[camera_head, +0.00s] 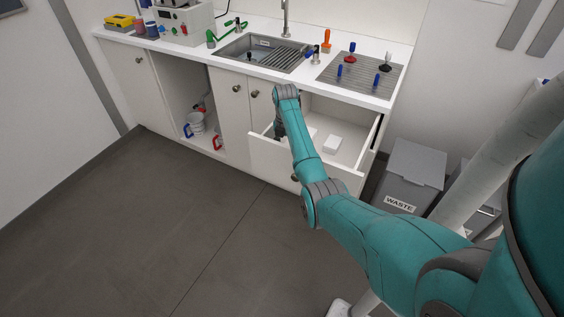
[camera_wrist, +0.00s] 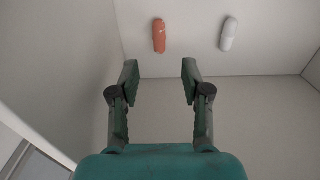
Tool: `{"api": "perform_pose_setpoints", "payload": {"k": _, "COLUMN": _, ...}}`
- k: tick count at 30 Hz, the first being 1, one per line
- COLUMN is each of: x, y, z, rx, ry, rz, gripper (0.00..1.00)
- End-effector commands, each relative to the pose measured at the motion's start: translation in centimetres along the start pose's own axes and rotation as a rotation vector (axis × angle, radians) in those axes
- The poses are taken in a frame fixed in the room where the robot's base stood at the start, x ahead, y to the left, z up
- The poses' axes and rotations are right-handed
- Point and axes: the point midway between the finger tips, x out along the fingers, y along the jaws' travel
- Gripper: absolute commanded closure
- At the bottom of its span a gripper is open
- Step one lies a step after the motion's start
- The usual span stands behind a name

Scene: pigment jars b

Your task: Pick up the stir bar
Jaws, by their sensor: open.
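Two small capsule-shaped bars show in the wrist view: a white bar (camera_wrist: 229,34) at the upper right and an orange bar (camera_wrist: 159,36) at the upper middle. They lie apart on a pale surface inside the open drawer (camera_head: 307,166). Either has a stir bar's shape; I cannot tell which one is meant. My gripper (camera_wrist: 159,76) is open, with nothing between its fingers. In the picture the orange bar is just beyond the gap, and the white bar is beyond and right of the right finger. In the head view my arm reaches over the drawer and the bars cannot be made out.
A white block (camera_head: 332,144) lies in the drawer. The drawer's walls stand close around my gripper. Above is the counter with a sink (camera_head: 262,52) and a ridged drain board (camera_head: 360,75) holding several coloured-handled items. A grey waste bin (camera_head: 409,175) stands right of the drawer.

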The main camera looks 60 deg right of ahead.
Motion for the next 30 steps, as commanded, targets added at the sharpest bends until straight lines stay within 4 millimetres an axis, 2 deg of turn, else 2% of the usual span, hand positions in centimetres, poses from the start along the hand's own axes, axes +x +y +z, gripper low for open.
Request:
{"api": "perform_pose_setpoints", "payload": {"k": 3, "x": 1.6, "y": 0.0, "z": 0.0, "rx": 0.0, "ry": 0.001, "rz": -0.001, "gripper": 0.53}}
{"api": "perform_pose_setpoints", "payload": {"k": 11, "x": 3.3, "y": 0.0, "z": 0.0, "rx": 0.0, "ry": 0.0, "rz": 0.0, "gripper": 0.53}}
{"api": "perform_pose_setpoints", "payload": {"k": 19, "x": 6.8, "y": 0.1, "z": 0.1, "rx": 0.0, "ry": 0.0, "rz": 0.0, "gripper": 0.53}}
{"api": "perform_pose_setpoints", "payload": {"k": 29, "x": 7.5, "y": 0.1, "z": 0.1, "rx": 0.0, "ry": -0.002, "rz": 0.002, "gripper": 0.53}}
{"api": "perform_pose_setpoints", "payload": {"k": 30, "x": 7.5, "y": 0.1, "z": 0.1, "rx": 0.0, "ry": -0.002, "rz": 0.001, "gripper": 0.6}}
